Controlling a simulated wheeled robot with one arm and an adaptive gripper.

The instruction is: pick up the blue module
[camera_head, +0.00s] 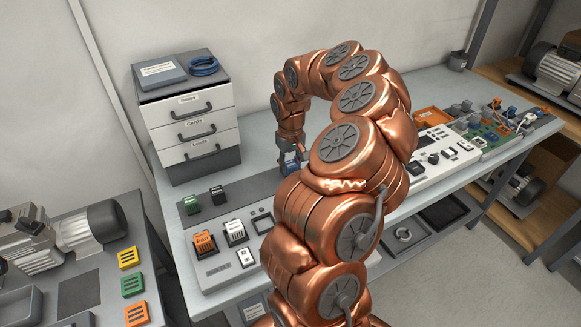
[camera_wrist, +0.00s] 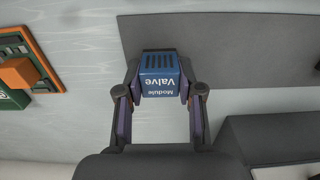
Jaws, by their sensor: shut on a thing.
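In the head view the blue module (camera_head: 290,161) shows small at the end of my gripper (camera_head: 291,156), behind my arm and above the workbench (camera_head: 257,170). I cannot tell how far it is from the bench top.
A grey drawer cabinet (camera_head: 195,120) stands left of my gripper. Dark green and black modules (camera_head: 192,205) stand on a dark strip (camera_wrist: 235,45). An orange module (camera_head: 203,243) and a white one (camera_head: 235,232) sit on a panel in front. My arm hides the middle of the bench.

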